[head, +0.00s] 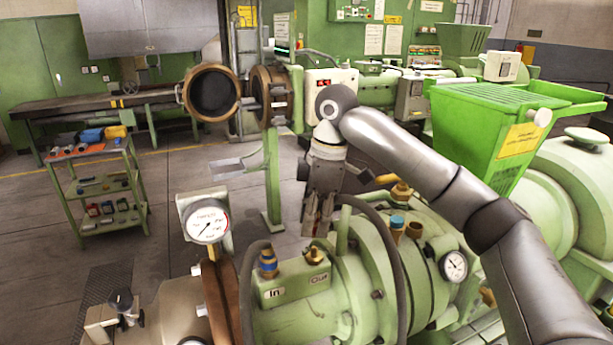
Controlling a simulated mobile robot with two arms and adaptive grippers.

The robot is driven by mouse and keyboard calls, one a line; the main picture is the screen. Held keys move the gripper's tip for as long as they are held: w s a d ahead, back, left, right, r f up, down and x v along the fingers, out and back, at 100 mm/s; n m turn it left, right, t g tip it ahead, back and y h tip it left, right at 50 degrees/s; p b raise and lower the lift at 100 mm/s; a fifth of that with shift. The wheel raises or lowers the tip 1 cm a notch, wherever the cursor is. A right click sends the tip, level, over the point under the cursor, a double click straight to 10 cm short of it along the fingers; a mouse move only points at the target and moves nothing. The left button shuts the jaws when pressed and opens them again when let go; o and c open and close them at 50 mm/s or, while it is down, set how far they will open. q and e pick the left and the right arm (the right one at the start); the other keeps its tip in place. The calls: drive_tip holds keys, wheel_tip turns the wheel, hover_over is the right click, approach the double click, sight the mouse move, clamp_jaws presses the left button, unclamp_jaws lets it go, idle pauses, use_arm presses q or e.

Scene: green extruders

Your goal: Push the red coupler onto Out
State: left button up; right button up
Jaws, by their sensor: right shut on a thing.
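My right gripper (318,228) points down from the arm that comes in from the right. Its fingers are shut on the red coupler, which is mostly hidden between them; only reddish traces show there. The fingertips are just above the Out fitting (315,255), a brass port on the green block (291,289) labelled In and Out. Whether coupler and fitting touch, I cannot tell. A blue coupler (267,262) sits on the In port to the left. My left gripper is not in view.
A dark hose (398,275) arches from beside the gripper down over the green machine body. A pressure gauge (207,222) stands left of the block, and another gauge (454,266) is at right. A tool cart (98,180) stands on open floor at left.

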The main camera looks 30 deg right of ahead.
sight(315, 237)
drive_tip(key=shift+w+d+r+n, duration=0.1)
drive_tip(key=shift+w+r+n, duration=0.2)
drive_tip(key=shift+r, duration=0.2)
drive_tip(key=shift+w+d+r+n, duration=0.1)
drive_tip(key=shift+w+r+n, duration=0.15)
drive_tip(key=shift+r, duration=0.25)
drive_tip(key=shift+s+f, duration=0.15)
drive_tip(key=shift+f, duration=2.75)
drive_tip(key=shift+f, duration=0.15)
drive_tip(key=shift+f, duration=0.35)
drive_tip(key=shift+f, duration=0.35)
drive_tip(key=shift+f, duration=0.35)
drive_tip(key=shift+f, duration=0.1)
